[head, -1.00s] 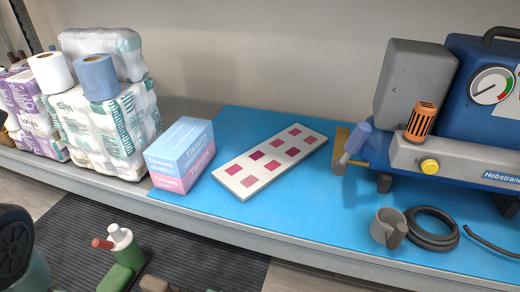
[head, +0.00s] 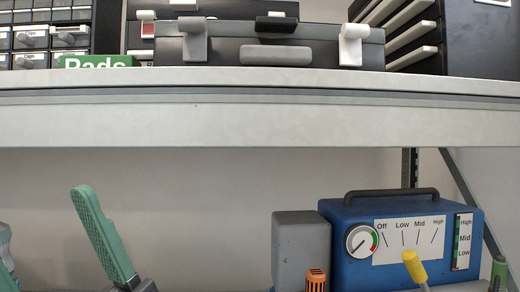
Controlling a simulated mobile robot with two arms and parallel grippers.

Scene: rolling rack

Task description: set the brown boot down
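I do not see the brown boot in the head view now. A long green piece with a textured face (head: 105,237) stands tilted at the lower left, with a dark grey joint at its base. My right gripper is out of view.
A grey upper shelf edge (head: 260,122) crosses the view. Black cases (head: 240,50) and small drawers (head: 30,38) stand on it. Below, a blue machine (head: 340,215) with a dial and a grey block (head: 300,248) stand at right. Bare wall shows left of them.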

